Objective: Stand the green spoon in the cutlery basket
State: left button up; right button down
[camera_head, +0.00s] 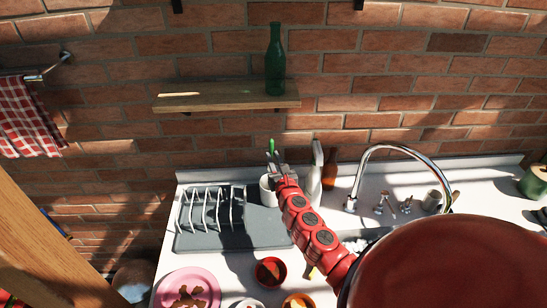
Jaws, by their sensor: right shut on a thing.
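The green spoon (272,146) shows as a small green upright end above my right gripper (276,166). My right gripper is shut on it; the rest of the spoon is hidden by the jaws. A white round container (266,192), which looks like the cutlery basket, stands just behind and below the gripper at the rack's right side. My arm covers part of it. I cannot tell whether the spoon's lower end is inside it. My left gripper is not in view.
A grey drying mat with a white dish rack (210,209) lies left of my arm. A white spray bottle (315,172), a brown bottle (330,168) and the tap (399,150) stand to the right. A pink plate (186,283) and bowls (270,272) are in front. A shelf (225,97) hangs above.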

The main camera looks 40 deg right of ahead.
notch_tip(320, 180, down, 10)
jog(key=b, duration=0.9)
jog(key=shift+f, duration=0.1)
jog(key=c, duration=0.7)
grip_release()
jog(key=shift+c, duration=0.2)
jog(key=shift+s, duration=0.1)
jog(key=b+v, duration=0.1)
jog(key=v, duration=1.6)
